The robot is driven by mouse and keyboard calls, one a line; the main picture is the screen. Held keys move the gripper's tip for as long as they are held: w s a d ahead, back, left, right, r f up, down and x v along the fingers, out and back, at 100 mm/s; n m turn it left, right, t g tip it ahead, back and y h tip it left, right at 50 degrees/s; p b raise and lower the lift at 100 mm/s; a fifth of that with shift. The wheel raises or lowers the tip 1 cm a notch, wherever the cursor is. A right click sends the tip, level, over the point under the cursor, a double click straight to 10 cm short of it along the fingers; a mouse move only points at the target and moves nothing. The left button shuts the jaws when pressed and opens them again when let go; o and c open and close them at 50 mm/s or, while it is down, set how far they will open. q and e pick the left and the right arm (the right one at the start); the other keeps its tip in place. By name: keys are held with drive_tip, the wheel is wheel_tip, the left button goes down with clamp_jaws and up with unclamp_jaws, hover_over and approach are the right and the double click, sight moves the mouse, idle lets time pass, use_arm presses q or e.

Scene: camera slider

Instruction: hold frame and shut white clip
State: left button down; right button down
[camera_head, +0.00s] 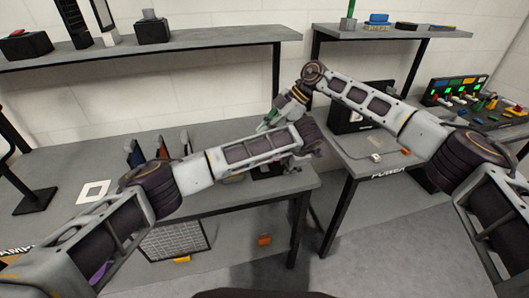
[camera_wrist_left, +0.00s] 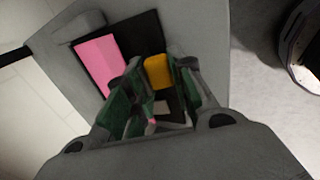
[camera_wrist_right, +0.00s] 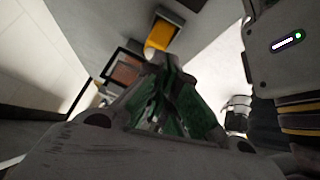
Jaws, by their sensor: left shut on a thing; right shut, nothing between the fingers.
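In the left wrist view, a black frame (camera_wrist_left: 128,33) with a pink panel and a yellow block (camera_wrist_left: 158,72) lies beyond my left gripper (camera_wrist_left: 152,118). Its green-padded fingers are shut at the frame; the exact grip is hidden. In the head view, the left gripper (camera_head: 314,148) is over the front table's right end. My right gripper (camera_wrist_right: 172,72) is shut and empty. A yellow part with a pale tip (camera_wrist_right: 152,50), possibly the white clip, shows just past its fingertips; I cannot tell whether they touch. In the head view, my arms largely cover the work spot.
The front grey table (camera_head: 62,165) holds a white square (camera_head: 93,192) and upright dark panels (camera_head: 135,152). A gap separates it from the right table (camera_head: 352,165), which carries a black case and small parts. Shelves (camera_head: 190,45) run behind. An orange block (camera_head: 264,240) lies on the floor.

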drive_tip(key=w+d+f+y, duration=0.1)
drive_tip(key=w+d, duration=0.1)
drive_tip(key=d, duration=0.4)
drive_tip(key=shift+w+d+f+m+t, duration=0.2)
drive_tip(key=shift+d+m+t, duration=0.1)
drive_tip(key=shift+d, duration=0.1)
drive_tip(key=shift+a, duration=0.1)
drive_tip(key=x, duration=1.1)
drive_tip(key=shift+w+f, duration=0.25)
drive_tip(key=shift+f, duration=0.3)
drive_tip(key=shift+w+f, duration=0.25)
drive_tip(key=shift+f, duration=0.6)
drive_tip(key=shift+w+a+f, duration=0.15)
drive_tip(key=shift+w+f, duration=0.45)
drive_tip(key=shift+w, duration=0.35)
